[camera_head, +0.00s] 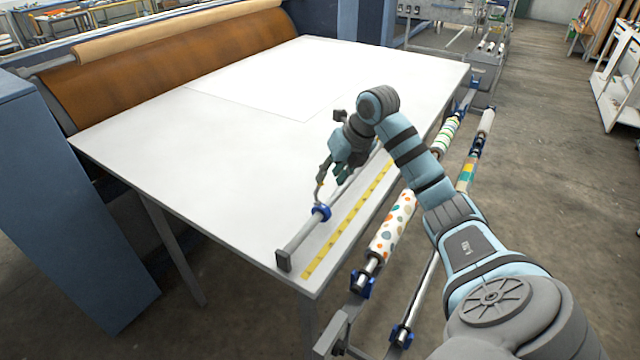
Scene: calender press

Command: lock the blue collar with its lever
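The blue collar (321,212) sits around a grey shaft (298,238) that lies along the right edge of the white table. A thin upright piece, which looks like its lever (318,193), rises from the collar. My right gripper (331,178) is just above and behind the collar, close to the top of that piece. Its fingers are small and dark here, and I cannot tell whether they touch the lever or how far apart they are. My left gripper is not in view.
A yellow measuring strip (343,226) runs along the table edge beside the shaft. Patterned rolls (392,227) hang on a rack right of the table, under my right arm. The white table top (180,155) is clear. A brown roller (170,60) stands behind it.

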